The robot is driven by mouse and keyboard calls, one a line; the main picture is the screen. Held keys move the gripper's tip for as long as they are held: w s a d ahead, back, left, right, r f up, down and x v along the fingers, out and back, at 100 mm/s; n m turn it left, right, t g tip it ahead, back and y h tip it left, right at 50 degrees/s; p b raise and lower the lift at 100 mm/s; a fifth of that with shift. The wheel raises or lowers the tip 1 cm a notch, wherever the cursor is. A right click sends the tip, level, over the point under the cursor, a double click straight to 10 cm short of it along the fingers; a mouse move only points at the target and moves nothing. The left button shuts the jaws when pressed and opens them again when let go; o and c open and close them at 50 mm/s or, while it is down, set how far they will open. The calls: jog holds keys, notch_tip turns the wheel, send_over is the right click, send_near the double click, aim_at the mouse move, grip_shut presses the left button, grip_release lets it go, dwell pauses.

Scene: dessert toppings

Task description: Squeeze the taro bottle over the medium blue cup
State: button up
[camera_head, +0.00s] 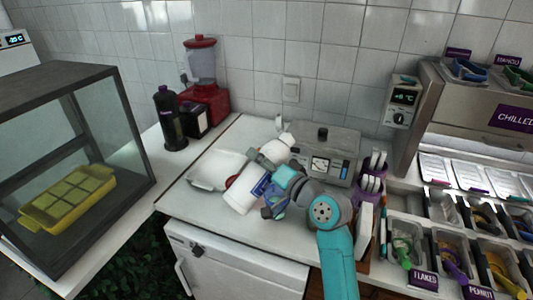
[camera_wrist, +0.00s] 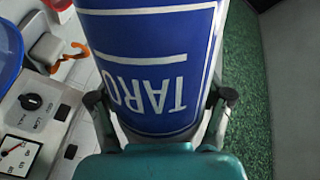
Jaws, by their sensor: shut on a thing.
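The taro bottle is white with a blue label reading TARO (camera_wrist: 150,60), large and upside down in the wrist view. My gripper (camera_wrist: 160,112) is shut on it, one dark finger on each side. In the head view the white bottle (camera_head: 243,192) shows tilted over the counter beside my gripper (camera_head: 272,198). A blue rounded thing (camera_wrist: 8,50) is cut off at the left edge of the wrist view. It may be the blue cup, but I cannot tell its size or whether the bottle is over it.
A grey appliance with a dial (camera_head: 330,166) stands behind my gripper. A white tray (camera_head: 210,185) lies to the left. A red blender (camera_head: 205,100) and a dark bottle (camera_head: 170,125) stand at the back left. Topping bins (camera_head: 450,250) fill the right.

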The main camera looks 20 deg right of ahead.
aim_at(250, 163)
jog(key=a+m, duration=0.1)
jog(key=m, duration=0.1)
jog(key=s+a+m, duration=0.1)
jog(key=a+m, duration=0.1)
jog(key=s+a+m, duration=0.1)
jog(key=m, duration=0.1)
jog(key=shift+s+a+r, duration=0.1)
jog(key=shift+s+a, duration=0.05)
jog(key=shift+a, duration=0.15)
notch_tip(250, 163, up, 3)
jog(key=m, duration=0.6)
jog(key=shift+f, duration=0.2)
jog(key=shift+w+d+f+m, duration=0.3)
jog(key=shift+d+f+m, duration=0.35)
jog(key=shift+m, duration=0.45)
jog(key=shift+w+d+f+m, duration=0.25)
jog(key=shift+d+m, duration=0.15)
jog(key=shift+m, duration=0.35)
jog(key=shift+w+d+f+m, duration=0.25)
jog(key=shift+d+m, duration=0.1)
jog(key=shift+m, duration=0.35)
jog(key=shift+w+d+f+m, duration=0.15)
jog(key=shift+d+f+m, duration=0.2)
jog(key=shift+m, duration=0.4)
jog(key=shift+r, duration=0.1)
jog(key=o, duration=0.6)
jog(key=c, duration=0.9)
jog(key=shift+c, duration=0.2)
jog(key=o, duration=0.3)
